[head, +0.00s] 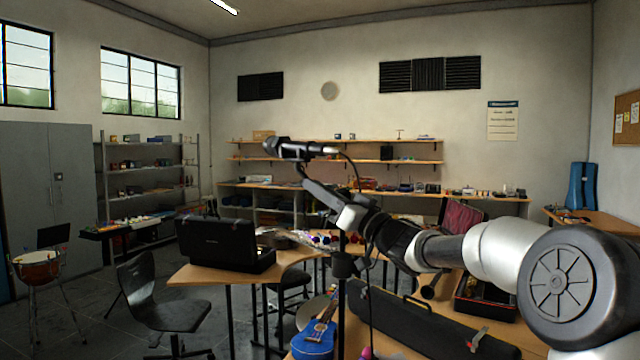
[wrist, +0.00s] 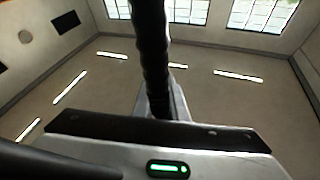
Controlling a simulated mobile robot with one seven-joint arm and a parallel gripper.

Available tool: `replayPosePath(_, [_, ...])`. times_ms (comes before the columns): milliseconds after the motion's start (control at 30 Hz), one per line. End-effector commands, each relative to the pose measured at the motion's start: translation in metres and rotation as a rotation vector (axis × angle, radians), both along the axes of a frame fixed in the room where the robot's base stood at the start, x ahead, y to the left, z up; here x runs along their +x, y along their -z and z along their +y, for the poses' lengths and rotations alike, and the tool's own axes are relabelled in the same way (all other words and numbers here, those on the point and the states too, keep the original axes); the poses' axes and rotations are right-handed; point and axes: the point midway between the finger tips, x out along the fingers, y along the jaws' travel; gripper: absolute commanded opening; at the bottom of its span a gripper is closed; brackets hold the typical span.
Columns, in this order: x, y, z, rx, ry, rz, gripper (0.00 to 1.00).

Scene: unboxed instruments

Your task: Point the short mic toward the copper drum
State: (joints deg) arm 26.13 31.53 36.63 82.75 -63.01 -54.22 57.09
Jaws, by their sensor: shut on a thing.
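A black microphone (head: 287,149) is near the centre of the head view, above the tables. Its head points left and slightly up, and a cable runs from its right end. A dark upright stand pole (head: 341,300) shows below it. My gripper (head: 322,194) is just below the microphone, shut on part of the microphone assembly; the exact contact is hard to make out. In the wrist view a dark ribbed rod (wrist: 151,50) rises from the gripper. The copper drum (head: 38,268) stands on thin legs at the far left, lower than the microphone.
A dark chair (head: 160,300) stands between table and drum. A blue guitar (head: 316,338) and a long black case (head: 420,325) lie in front. Shelves line the back wall.

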Motion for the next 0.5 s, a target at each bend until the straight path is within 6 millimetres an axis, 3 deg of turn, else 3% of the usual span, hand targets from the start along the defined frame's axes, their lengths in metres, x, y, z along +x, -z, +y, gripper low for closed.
replayPosePath(500, [-0.0048,0.0006,0.0055,0.0,-0.071,0.002,0.0])
